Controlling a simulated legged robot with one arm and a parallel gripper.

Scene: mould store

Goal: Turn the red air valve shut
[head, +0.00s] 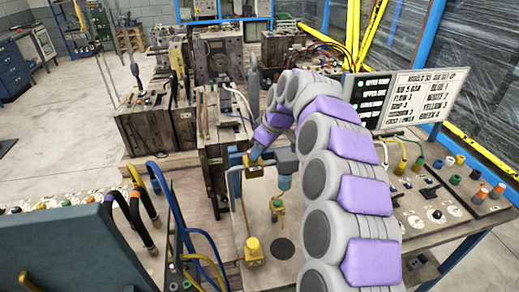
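My purple and grey arm curves up from the lower right and bends down over the bench plate. Its end, with my gripper (257,150), is at a yellow fitting (254,169) on grey pipework. The fingers are too small and dark to tell open from shut. I cannot make out a red valve handle there; the arm's end may hide it. A blue-grey air unit (285,166) is just right of the fitting. Below stand a brass-coloured fitting (277,207) and a yellow block (254,250) on the plate.
A set-up board (421,92) stands at the right behind a panel with knobs and orange-red caps (483,193). Blue and black hoses (178,215) rise at the left. Heavy mould blocks (218,57) stand behind.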

